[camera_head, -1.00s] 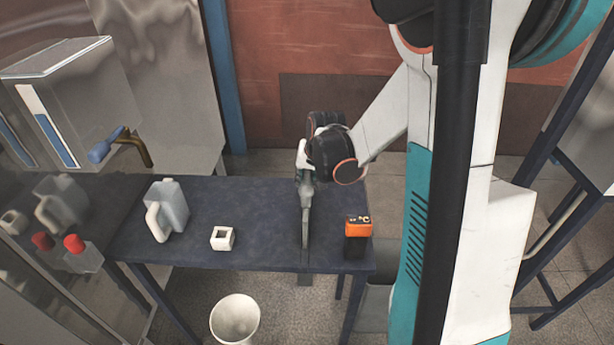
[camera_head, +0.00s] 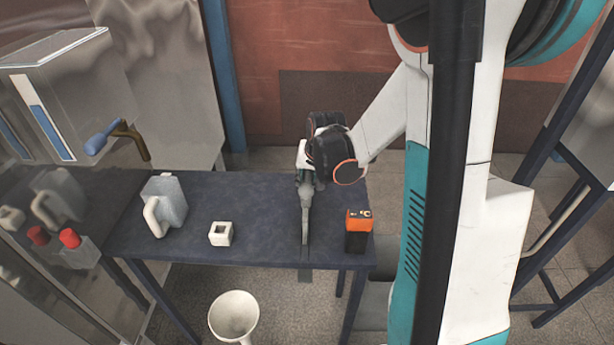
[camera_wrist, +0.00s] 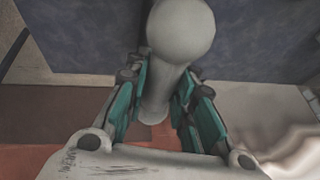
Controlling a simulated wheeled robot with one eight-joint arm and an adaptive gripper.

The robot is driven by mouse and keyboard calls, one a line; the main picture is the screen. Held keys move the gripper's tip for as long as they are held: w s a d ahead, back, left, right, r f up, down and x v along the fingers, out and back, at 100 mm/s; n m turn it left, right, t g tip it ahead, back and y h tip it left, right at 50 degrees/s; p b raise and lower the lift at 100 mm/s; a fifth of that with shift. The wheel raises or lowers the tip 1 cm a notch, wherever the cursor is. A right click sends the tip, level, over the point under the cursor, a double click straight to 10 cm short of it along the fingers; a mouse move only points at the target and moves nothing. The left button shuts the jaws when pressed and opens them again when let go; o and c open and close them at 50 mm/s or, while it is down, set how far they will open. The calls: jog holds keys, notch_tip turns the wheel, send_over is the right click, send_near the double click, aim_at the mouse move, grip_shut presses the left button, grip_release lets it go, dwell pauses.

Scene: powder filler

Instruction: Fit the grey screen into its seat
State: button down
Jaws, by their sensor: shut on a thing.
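My gripper (camera_head: 304,180) is over the middle-right of the dark table. It is shut on a long grey piece (camera_head: 305,222), which points down the picture toward the table's front edge. In the wrist view the teal fingers (camera_wrist: 158,100) close on both sides of this piece, and its rounded pale grey end (camera_wrist: 180,30) faces the camera. I cannot tell whether this piece is the grey screen, or whether it touches the table. No seat for the screen can be made out.
On the dark table (camera_head: 265,215) stand a grey jug (camera_head: 172,200), a small white square block (camera_head: 221,233) and an orange-topped black box (camera_head: 357,230). A steel cabinet with a blue-handled tap (camera_head: 105,138) is at left.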

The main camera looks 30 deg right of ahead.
aim_at(306, 191)
notch_tip(306, 191, down, 7)
jog(key=b, duration=0.6)
dwell(2.2)
jog(key=c, duration=1.3)
grip_release()
jog(key=v, duration=1.2)
